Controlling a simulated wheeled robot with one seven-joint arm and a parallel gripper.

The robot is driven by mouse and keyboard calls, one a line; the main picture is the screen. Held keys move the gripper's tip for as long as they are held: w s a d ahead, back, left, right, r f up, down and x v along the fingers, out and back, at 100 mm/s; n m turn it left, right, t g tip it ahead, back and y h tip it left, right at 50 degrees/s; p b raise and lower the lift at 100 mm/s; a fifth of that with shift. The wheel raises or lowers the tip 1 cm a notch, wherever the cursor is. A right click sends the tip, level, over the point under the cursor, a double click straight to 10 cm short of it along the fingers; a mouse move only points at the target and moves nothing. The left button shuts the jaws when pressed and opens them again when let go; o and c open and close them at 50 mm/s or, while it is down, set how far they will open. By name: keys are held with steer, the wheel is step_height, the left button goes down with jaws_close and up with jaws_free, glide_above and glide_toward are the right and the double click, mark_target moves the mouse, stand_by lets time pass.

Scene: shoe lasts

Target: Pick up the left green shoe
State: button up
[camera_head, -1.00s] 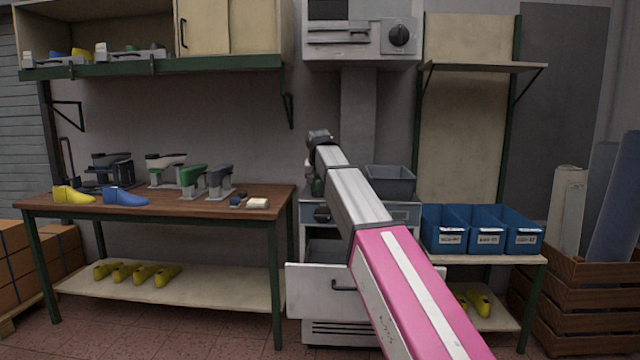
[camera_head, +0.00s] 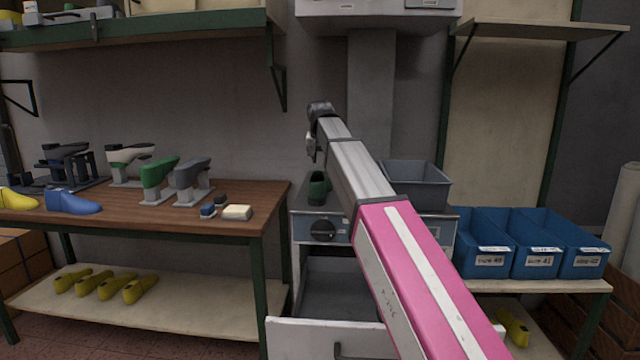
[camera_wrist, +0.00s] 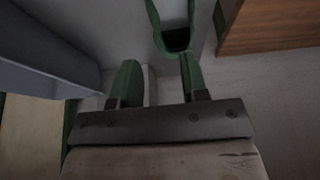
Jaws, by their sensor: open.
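A green shoe (camera_head: 318,187) stands on the grey cabinet top, just left of my arm in the head view. In the wrist view a green shoe with a dark opening (camera_wrist: 176,40) shows at the top, beyond my gripper (camera_wrist: 157,85). My gripper is open and above the cabinet; it also shows at the arm's far end in the head view (camera_head: 314,140). Green shapes show near both jaws in the wrist view; I cannot tell exactly where finger ends and shoe begins. A second green shoe cannot be made out in the head view, where my arm covers part of the cabinet top.
A grey bin (camera_head: 418,184) stands right of the shoe. The cabinet's drawer (camera_head: 330,338) is pulled out below. Blue bins (camera_head: 535,245) stand right.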

steer(key=x, duration=0.5)
steer(key=shift+w+f, duration=0.25)
steer(key=shift+w, duration=0.25)
steer(key=shift+d+x, duration=0.15)
steer(key=shift+x, duration=1.2)
steer(key=shift+d+x, duration=0.15)
steer(key=shift+x, duration=1.15)
jaws_close()
